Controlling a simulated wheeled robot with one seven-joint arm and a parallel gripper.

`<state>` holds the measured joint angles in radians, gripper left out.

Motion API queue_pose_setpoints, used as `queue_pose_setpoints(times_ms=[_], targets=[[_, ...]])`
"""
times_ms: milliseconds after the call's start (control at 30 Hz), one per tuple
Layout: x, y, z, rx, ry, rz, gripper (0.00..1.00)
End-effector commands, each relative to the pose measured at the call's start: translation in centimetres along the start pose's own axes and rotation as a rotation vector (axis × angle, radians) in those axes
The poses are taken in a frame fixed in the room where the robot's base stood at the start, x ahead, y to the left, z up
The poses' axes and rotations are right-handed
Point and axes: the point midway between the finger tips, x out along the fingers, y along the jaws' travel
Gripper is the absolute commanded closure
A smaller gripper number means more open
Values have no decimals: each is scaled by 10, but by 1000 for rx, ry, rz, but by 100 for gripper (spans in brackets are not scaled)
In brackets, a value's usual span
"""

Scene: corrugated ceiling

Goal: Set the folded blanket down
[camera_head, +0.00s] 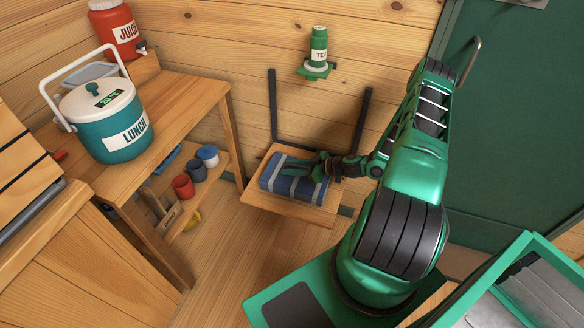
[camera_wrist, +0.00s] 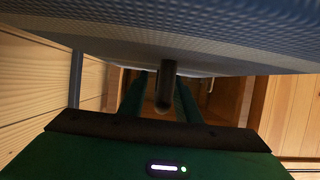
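The folded blanket (camera_head: 295,179) is blue with pale grey bands. In the head view it lies flat over the small wooden shelf (camera_head: 277,205) against the plank wall; I cannot tell whether it rests on the shelf or is just above it. In the wrist view a blue-grey woven surface, apparently the blanket (camera_wrist: 170,28), fills the top, very close. The fingers' grip is hidden, so I cannot tell whether they are closed on it.
Two dark upright bars (camera_head: 273,105) stand on the wall behind the shelf. A green flask (camera_head: 318,45) sits on a bracket above. On the left, a wooden table (camera_head: 190,97) carries a teal lunch cooler (camera_head: 100,112); cups stand below. Clear floor lies left of the shelf.

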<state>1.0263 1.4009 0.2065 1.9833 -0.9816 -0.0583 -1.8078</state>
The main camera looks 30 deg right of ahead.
Motion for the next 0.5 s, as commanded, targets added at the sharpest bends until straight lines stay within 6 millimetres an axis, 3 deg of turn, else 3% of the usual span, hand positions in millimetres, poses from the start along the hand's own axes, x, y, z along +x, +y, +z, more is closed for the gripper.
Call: queue_pose_setpoints(times_ms=[333,500], targets=[[-2,0,-2,0,0,1,71],[-23,1,-2,2,-1,4,71]])
